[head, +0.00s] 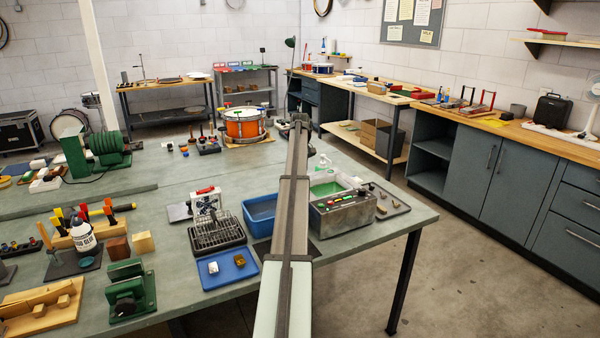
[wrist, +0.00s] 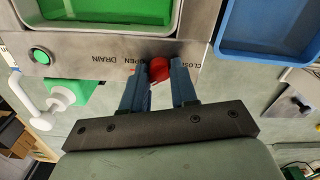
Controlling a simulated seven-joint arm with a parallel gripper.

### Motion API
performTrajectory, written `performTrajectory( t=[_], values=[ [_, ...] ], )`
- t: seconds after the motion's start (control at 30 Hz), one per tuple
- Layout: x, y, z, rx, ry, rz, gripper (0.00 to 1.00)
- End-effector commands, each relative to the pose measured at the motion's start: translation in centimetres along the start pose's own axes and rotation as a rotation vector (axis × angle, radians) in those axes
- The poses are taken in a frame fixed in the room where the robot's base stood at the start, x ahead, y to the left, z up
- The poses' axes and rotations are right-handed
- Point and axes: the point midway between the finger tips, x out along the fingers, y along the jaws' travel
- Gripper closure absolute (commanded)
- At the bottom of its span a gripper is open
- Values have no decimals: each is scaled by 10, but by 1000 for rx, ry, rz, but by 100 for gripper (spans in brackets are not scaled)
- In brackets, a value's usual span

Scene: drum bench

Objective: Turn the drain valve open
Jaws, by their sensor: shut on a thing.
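The drain valve shows in the wrist view as a red handle (wrist: 160,68) on the steel front of a tank. My gripper (wrist: 160,78) has its blue fingers on both sides of the red handle and is shut on it. The panel words DRAIN and OPEN are upside down to the left of the handle, and CLOSE is to the right. The handle's exact turn angle is hard to tell, as the fingers cover part of it.
A blue basin (wrist: 265,28) stands beside the tank. A lit green button (wrist: 40,56) and a white fitting (wrist: 58,100) are at the left of the wrist view. In the head view a wire rack (head: 215,235) and a blue tray (head: 222,280) stand left of my arm.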

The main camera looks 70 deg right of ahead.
Motion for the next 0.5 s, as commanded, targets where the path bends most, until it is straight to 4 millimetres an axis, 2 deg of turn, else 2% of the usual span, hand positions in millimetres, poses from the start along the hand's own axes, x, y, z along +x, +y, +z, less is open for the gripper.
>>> performTrajectory(
  t=[0.5],
  values=[
    [0,0,0,452,0,0,100]
  ],
)
